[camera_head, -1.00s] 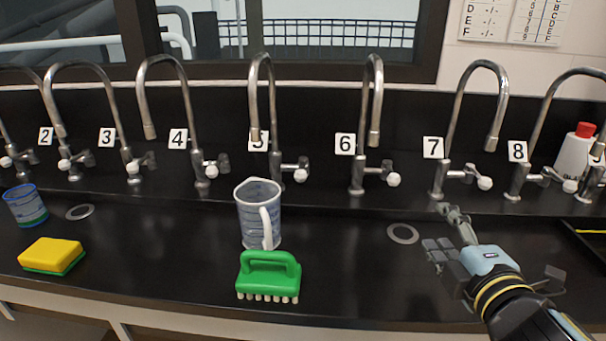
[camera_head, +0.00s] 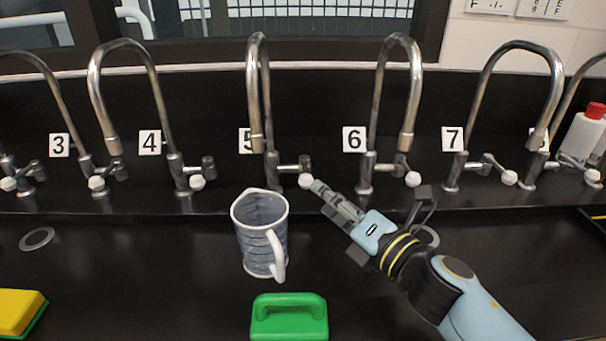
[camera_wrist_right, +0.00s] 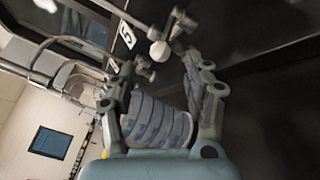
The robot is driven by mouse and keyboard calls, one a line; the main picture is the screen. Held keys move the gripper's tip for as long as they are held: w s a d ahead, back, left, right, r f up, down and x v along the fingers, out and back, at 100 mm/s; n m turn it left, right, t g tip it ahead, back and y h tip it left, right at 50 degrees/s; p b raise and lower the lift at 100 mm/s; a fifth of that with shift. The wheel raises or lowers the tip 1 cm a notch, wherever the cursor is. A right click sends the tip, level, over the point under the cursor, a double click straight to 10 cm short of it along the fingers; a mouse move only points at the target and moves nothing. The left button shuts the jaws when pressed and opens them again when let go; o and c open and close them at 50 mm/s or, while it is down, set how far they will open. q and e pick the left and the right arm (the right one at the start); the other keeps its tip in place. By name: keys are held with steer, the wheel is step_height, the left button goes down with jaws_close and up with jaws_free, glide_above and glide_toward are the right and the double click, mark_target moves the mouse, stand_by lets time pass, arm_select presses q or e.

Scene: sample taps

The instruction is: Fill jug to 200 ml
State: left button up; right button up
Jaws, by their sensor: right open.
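The jug (camera_head: 254,243), clear with blue markings and a white rim and handle, stands upright on the counter in front of tap 5 (camera_head: 254,95). I cannot tell any water level in it, and I see no stream from the spout. Tap 5's lever ends in a white knob (camera_head: 306,181). My right gripper (camera_head: 320,190) is open, with its fingertips close to that knob. In the right wrist view a white knob (camera_wrist_right: 160,51) sits just beyond the open fingertips, and the jug (camera_wrist_right: 155,122) shows between the fingers. My left gripper is out of view.
Tap 6 (camera_head: 411,100) and tap 7 (camera_head: 548,90) stand to the right, tap 4 (camera_head: 100,90) to the left. A green brush (camera_head: 289,324) lies in front of the jug. A yellow sponge (camera_head: 15,310) is at front left. A white bottle (camera_head: 583,137) stands far right.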

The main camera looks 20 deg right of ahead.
mark_target(306, 180)
steer(key=x, duration=0.7)
steer(key=shift+w+f, duration=0.1)
steer(key=c, duration=0.5)
jaws_close()
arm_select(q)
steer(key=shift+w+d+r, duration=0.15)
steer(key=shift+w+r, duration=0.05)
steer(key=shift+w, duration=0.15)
